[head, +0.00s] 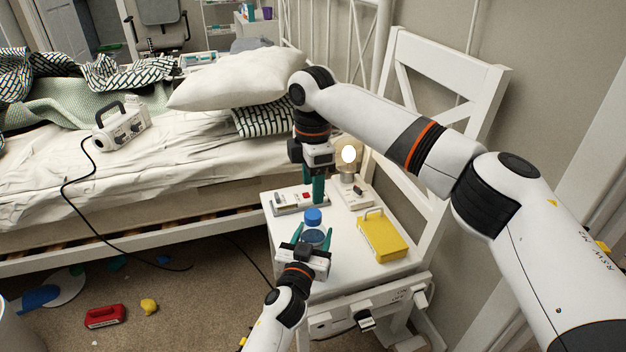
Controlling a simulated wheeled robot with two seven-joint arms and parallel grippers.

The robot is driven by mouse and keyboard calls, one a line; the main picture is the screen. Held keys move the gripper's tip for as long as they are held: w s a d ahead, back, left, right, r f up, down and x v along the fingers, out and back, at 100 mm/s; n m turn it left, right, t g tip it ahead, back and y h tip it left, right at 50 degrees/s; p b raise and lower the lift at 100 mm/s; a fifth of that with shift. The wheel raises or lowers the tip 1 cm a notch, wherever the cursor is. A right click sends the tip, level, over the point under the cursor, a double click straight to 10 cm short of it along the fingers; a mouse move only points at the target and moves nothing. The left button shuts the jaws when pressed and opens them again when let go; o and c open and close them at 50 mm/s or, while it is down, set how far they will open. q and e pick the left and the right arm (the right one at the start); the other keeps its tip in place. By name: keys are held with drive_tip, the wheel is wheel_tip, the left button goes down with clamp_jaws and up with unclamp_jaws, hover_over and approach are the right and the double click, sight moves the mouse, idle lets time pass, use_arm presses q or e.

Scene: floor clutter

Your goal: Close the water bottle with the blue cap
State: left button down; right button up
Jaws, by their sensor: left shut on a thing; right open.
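The water bottle (314,236) stands near the front of the white chair seat, with a bluish translucent body. My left gripper (313,234) is shut on it, with one teal finger on each side. The blue cap (313,216) shows at the top of the bottle; I cannot tell whether it is fully seated. My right gripper (319,201) is open and points down, above and just behind the cap. It holds nothing that I can see, and its fingers overlap in this view.
The white chair seat (345,258) also bears a yellow case (383,238) at right, a white device with a red button (299,199) at back left, and a lit bulb on a base (348,157). The bed (150,170) stands left. Clutter lies on the floor.

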sight(313, 214)
wheel_tip(313, 214, down, 8)
drive_tip(key=shift+r, duration=0.1)
idle(0.4)
drive_tip(key=c, duration=1)
drive_tip(key=m, duration=0.6)
drive_tip(key=shift+m, duration=0.4)
drive_tip(key=shift+c, duration=0.2)
drive_tip(key=m, duration=0.8)
drive_tip(key=o, duration=1.2)
